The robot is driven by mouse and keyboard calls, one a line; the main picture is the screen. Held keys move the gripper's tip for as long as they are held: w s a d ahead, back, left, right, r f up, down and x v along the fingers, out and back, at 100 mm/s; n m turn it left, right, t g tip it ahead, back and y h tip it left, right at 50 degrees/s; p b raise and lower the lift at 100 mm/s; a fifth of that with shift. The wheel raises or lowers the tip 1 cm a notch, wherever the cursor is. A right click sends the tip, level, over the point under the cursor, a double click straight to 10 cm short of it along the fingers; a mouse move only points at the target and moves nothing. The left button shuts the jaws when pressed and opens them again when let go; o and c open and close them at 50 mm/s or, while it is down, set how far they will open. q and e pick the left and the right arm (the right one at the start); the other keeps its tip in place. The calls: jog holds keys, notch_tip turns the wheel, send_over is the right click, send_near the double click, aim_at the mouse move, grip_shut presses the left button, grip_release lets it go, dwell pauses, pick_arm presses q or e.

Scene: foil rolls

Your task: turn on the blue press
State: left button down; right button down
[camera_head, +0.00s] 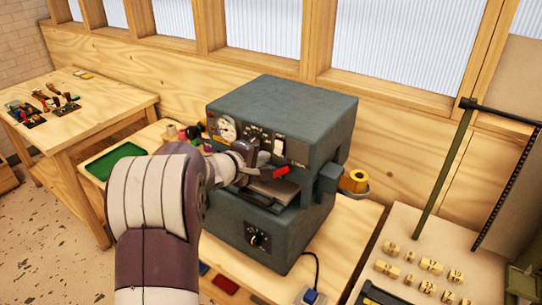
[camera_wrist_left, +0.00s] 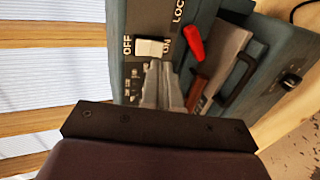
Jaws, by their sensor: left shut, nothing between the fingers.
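The blue press (camera_head: 290,100) is a grey-blue box-shaped machine on a wooden bench in the middle of the head view. Its front panel carries a gauge (camera_head: 226,128) and a white switch (camera_head: 279,146). In the left wrist view the white switch (camera_wrist_left: 150,47) sits between the labels OFF and ON; which way it is set is unclear. My left gripper (camera_head: 262,160) is shut and empty, in front of the panel near the switch. In the wrist view its fingertips (camera_wrist_left: 160,68) are just below the switch; contact cannot be told. My right gripper is not in view.
A red-handled lever (camera_head: 282,172) is close to the right of my left gripper. A green tray (camera_head: 113,160) and spools lie left of the press. A yellow roll (camera_head: 355,181) is on its right side. A table with several labelled wooden cylinders (camera_head: 430,265) stands at the right.

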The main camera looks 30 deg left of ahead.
aim_at(278, 152)
pick_arm(q)
jog(key=x, duration=0.4)
jog(key=shift+w+f, duration=0.2)
jog(key=shift+w, duration=0.25)
jog(key=shift+d, duration=0.1)
jog(key=shift+f+t+b, duration=0.1)
jog(key=shift+t+b, duration=0.3)
jog(key=shift+b, duration=0.1)
jog(key=shift+w, duration=0.15)
